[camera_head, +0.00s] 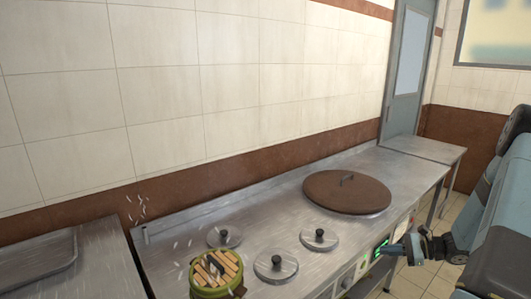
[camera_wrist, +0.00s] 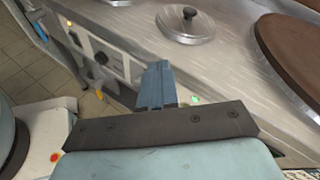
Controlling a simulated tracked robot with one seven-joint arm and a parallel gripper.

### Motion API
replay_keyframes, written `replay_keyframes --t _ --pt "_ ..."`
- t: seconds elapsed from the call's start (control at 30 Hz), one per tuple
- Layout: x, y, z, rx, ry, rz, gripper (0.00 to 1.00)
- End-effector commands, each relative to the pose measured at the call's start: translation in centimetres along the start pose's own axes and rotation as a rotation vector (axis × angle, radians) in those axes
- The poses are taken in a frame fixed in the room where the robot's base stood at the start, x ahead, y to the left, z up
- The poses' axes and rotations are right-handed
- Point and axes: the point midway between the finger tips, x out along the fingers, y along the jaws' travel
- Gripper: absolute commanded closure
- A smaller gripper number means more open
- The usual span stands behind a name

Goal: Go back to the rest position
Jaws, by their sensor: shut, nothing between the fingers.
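My gripper (camera_head: 408,246) is at the right of the head view, in front of the counter's control panel. Its fingers are together with nothing between them. In the wrist view my gripper (camera_wrist: 157,88) points toward the counter front, apart from the lids. The steel counter (camera_head: 300,267) holds a large brown round lid (camera_head: 347,193) with a handle. Several small steel lids with black knobs lie on it, one at the middle (camera_head: 319,240) and one nearer the front (camera_head: 275,266). The brown lid shows partly in the wrist view (camera_wrist: 290,50).
A green round container (camera_head: 216,275) with tan strips on top stands at the front left of the counter. A steel tray (camera_head: 37,258) lies on the left table. The control panel (camera_head: 366,262) has a lit green display. Tiled floor (camera_head: 412,280) is open below my gripper.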

Motion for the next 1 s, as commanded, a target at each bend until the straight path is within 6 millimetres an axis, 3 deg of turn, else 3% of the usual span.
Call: replay_keyframes --t 0.1,0.47,1.0 --pt "0.5 -0.3 3.6 -0.083 0.045 0.09 1.0" --pt "1.7 0.4 13.5 -0.331 0.175 0.34 1.0" --pt "2.1 4.2 26.7 -0.727 0.384 0.641 1.0"
